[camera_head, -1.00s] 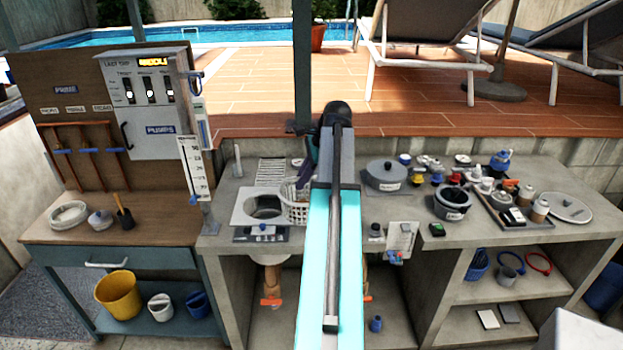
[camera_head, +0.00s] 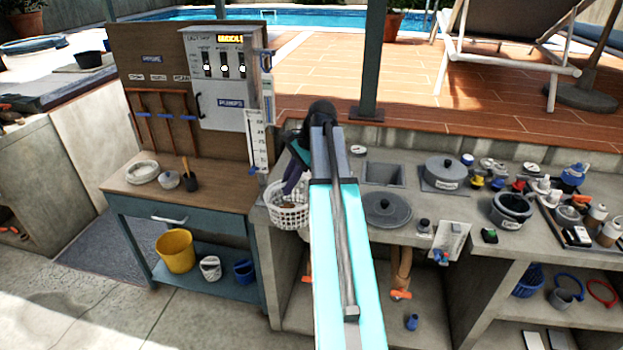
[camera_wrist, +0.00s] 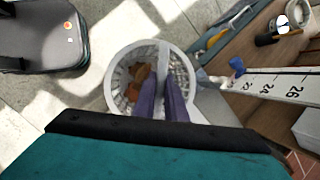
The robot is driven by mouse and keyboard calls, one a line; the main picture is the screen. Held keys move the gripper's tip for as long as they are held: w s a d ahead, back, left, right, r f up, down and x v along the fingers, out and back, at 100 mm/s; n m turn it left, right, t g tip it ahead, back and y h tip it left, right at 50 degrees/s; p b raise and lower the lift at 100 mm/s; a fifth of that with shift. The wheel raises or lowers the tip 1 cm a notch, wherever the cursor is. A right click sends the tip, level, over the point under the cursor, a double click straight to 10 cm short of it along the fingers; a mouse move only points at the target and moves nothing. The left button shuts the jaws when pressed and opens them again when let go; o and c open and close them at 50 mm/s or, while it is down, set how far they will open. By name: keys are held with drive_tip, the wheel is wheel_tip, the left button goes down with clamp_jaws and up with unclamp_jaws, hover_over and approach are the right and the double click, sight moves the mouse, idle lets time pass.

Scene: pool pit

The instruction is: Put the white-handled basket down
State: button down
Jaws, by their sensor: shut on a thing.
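The white-handled basket (camera_head: 288,217) is a white lattice basket at the left end of the grey counter in the head view. In the wrist view the basket (camera_wrist: 117,92) shows from above, with its pale handle strap (camera_wrist: 163,58) across it and brown debris inside. My gripper (camera_wrist: 165,100) is shut on the handle, its purple fingers over the basket. It also shows in the head view (camera_head: 288,190). Paved floor shows around the basket in the wrist view, so it seems held up near the counter's edge; whether it touches the counter is unclear.
The grey counter (camera_head: 465,215) carries a round grey lid (camera_head: 387,210), a pot (camera_head: 445,172) and several small items. A white scale (camera_head: 257,140) stands close behind the basket. The wooden workbench (camera_head: 220,182) to the left has free room at its right. My arm hides part of the counter.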

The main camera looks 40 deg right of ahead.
drive_tip(key=w+a+f+n+g+b, duration=0.1)
drive_tip(key=w+a+f+n, duration=0.1)
drive_tip(key=a, duration=0.9)
drive_tip(key=w+a+f+n+g+y+b, duration=0.1)
drive_tip(key=a+f+n, duration=0.3)
drive_tip(key=a, duration=0.7)
drive_tip(key=w+a+f+n+g+b, duration=0.1)
drive_tip(key=w+a+f+n+b, duration=0.2)
drive_tip(key=a, duration=0.9)
drive_tip(key=shift+w+f+n+g, duration=0.15)
drive_tip(key=shift+f+n+g, duration=0.15)
drive_tip(key=shift+f, duration=0.05)
